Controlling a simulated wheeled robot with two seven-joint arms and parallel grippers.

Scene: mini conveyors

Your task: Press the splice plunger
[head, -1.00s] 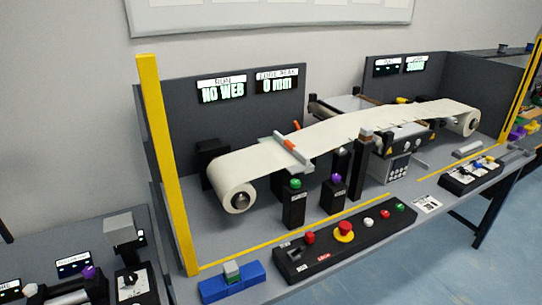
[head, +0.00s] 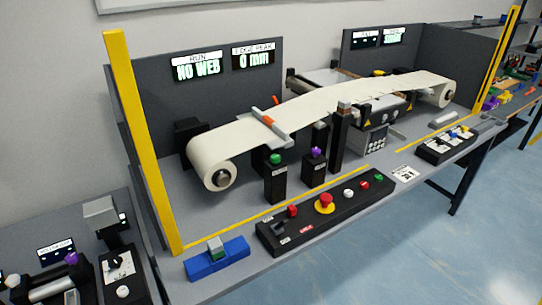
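Two black posts stand in front of the web on the bench, one with a green cap (head: 276,159) and one with a purple cap (head: 315,152). Their labels are too small to read, so I cannot tell which is the splice plunger. The cream web (head: 310,103) runs from a roll (head: 215,172) at the left to a roll (head: 447,94) at the right. A grey bar with an orange handle (head: 268,118) lies across the web. Neither of my grippers is in view.
A black control panel (head: 264,235) with a red mushroom button (head: 325,203) lies along the front edge. A blue block (head: 201,265) sits left of it. A yellow post (head: 146,150) rises at the bench's left end. A display (head: 197,68) reads "NO WEB". Open floor lies at the lower right.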

